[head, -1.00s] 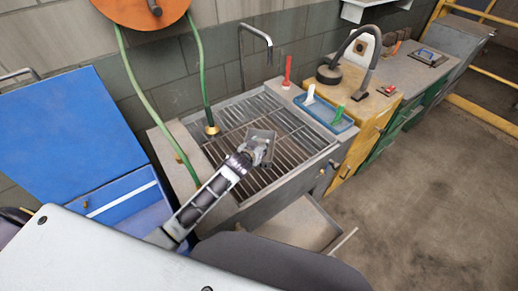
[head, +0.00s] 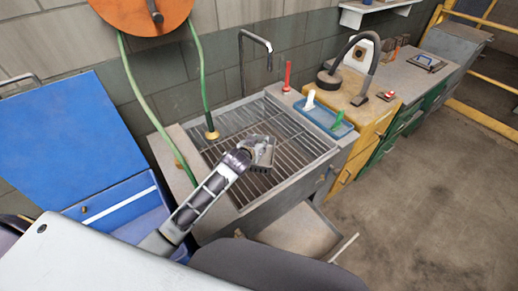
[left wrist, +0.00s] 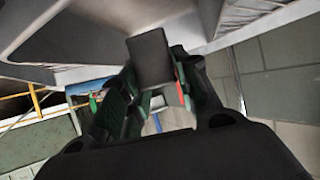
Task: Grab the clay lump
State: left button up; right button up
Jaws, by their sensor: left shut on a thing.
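My left gripper (head: 262,152) is over the slatted grate of the grey sink (head: 242,108) in the head view. It is shut on a small grey block (head: 268,158). In the left wrist view the same block (left wrist: 150,58) shows dark and flat-faced between the fingers. I cannot tell from its look whether it is the clay lump, and no other piece is clearly clay. My right gripper is not in view.
A blue tray (head: 322,118) with a white and a green item lies on the sink's right rim, near a red upright tool (head: 287,76). A green hose (head: 138,83) hangs at left. A tap (head: 241,62) stands behind. Below, a drawer (head: 300,232) is open.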

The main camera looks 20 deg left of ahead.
aim_at(259, 142)
pick_arm(q)
jog(key=shift+r, duration=2.75)
